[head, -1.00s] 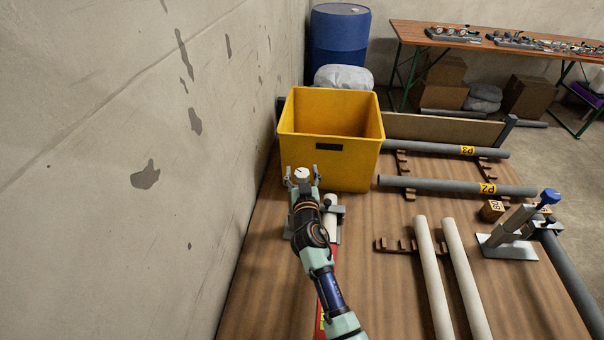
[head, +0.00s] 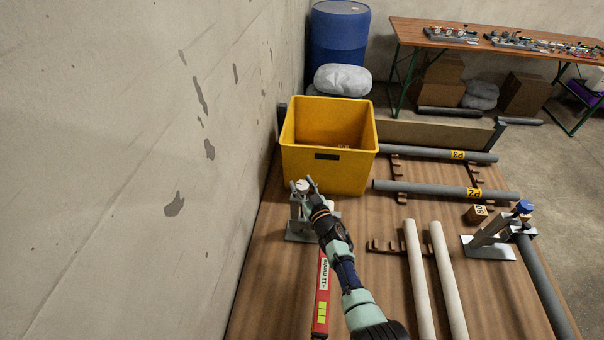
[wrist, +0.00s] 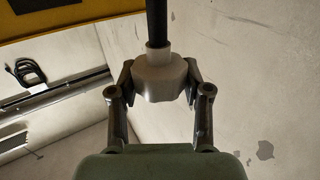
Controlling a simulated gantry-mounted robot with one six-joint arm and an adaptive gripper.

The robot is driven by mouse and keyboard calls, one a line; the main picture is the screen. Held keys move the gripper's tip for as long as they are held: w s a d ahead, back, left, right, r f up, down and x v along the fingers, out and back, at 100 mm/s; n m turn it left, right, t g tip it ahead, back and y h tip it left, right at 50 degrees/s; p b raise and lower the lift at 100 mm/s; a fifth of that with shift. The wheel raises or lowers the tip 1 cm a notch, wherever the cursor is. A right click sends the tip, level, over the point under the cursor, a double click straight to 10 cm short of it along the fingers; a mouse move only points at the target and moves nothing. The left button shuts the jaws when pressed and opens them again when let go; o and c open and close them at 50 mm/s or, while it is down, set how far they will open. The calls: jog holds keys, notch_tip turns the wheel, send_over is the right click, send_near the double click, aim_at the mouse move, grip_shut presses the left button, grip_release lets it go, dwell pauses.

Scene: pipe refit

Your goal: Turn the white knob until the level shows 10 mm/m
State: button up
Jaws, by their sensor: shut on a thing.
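The white knob (wrist: 160,82) sits between the two fingers of my gripper (wrist: 160,74) in the wrist view, with a dark rod running up from it. In the head view the knob (head: 302,186) shows small at the tip of my gripper (head: 304,184), atop a grey metal stand (head: 298,230). My gripper is shut on the knob. The red level (head: 322,290) lies on the table below, left of my arm. Its white display (head: 324,270) seems to read +11 mm/m, in small sideways print. Yellow-green marks show below the display. My arm hides part of the stand.
A yellow crate (head: 288,158) stands right behind the knob. The concrete wall (head: 120,150) is close on the left. Two pale pipes (head: 418,285) lie right of my arm. A second stand with a blue knob (head: 523,207) is at the right.

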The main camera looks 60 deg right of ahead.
jog(key=shift+n+t+y, duration=0.4)
jog(key=shift+y, duration=0.1)
jog(key=o, duration=1.2)
jog(key=shift+s, duration=0.1)
jog(key=v, duration=1.2)
